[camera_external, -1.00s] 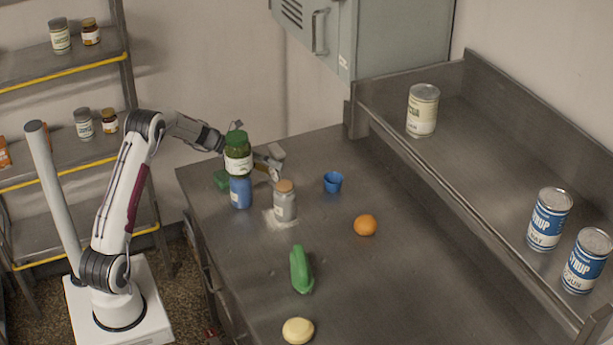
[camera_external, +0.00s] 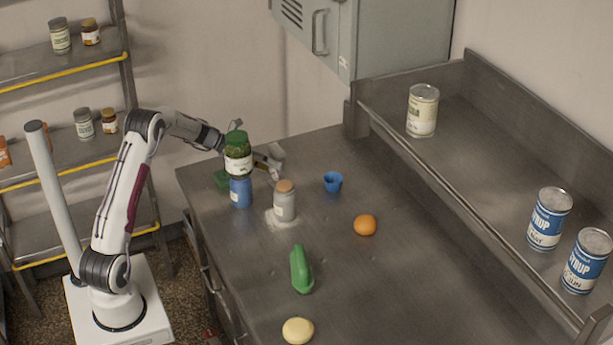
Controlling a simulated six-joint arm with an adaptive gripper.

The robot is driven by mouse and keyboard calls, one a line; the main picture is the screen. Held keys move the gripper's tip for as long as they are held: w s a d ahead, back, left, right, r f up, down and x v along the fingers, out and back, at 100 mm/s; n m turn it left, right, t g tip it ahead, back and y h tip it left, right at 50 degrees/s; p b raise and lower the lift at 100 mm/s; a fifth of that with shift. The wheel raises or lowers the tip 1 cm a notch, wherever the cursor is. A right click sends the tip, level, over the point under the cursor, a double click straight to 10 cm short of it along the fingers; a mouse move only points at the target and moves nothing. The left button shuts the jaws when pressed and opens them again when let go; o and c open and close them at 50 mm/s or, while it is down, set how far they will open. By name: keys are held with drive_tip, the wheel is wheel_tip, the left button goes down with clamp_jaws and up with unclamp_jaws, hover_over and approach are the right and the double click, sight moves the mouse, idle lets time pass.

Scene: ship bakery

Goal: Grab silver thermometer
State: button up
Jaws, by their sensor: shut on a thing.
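I cannot make out a silver thermometer in this view. My gripper (camera_external: 254,148) is over the far left part of the steel counter (camera_external: 395,275). It is shut on a green-lidded jar (camera_external: 238,161) with a pale label, with a finger showing on either side. The jar is directly above a blue jar (camera_external: 240,193) in the picture; I cannot tell whether they touch. The jar and fingers hide part of what is behind them.
A jar with a tan lid (camera_external: 284,206) stands close to the right of my gripper. A raised shelf (camera_external: 470,150) holds cans.

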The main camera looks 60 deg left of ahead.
wheel_tip(320, 180, up, 18)
drive_tip(key=shift+f, duration=0.15)
idle(0.5)
